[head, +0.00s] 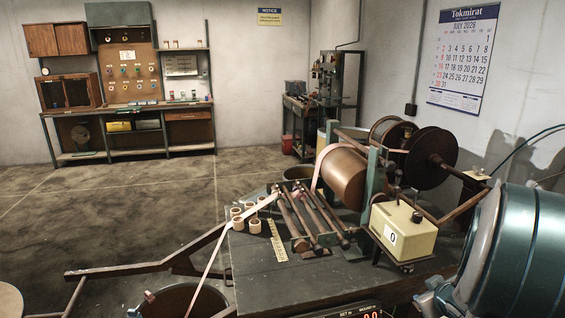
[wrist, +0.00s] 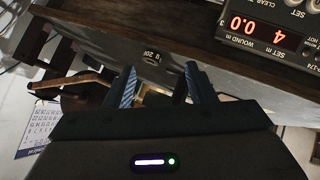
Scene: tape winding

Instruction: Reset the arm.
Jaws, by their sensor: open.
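My gripper (wrist: 163,82) shows in the wrist view, its two fingers with ridged bluish pads standing apart and nothing between them. A dark round piece marked 200 g (wrist: 153,57) shows beyond the gap; I cannot tell how far off it is. The wrist view is turned over, with the counter's lettering upside down. The gripper's fingers cannot be made out in the head view, where a large teal part of my arm fills the lower right.
A winding machine with a brown drum (head: 343,177) and dark reels (head: 432,158) stands on a grey bench (head: 265,285). Small tape rolls (head: 254,225) and a cream box (head: 403,232) sit on it. The counter (wrist: 270,32) has red digits. Open floor lies left of the bench.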

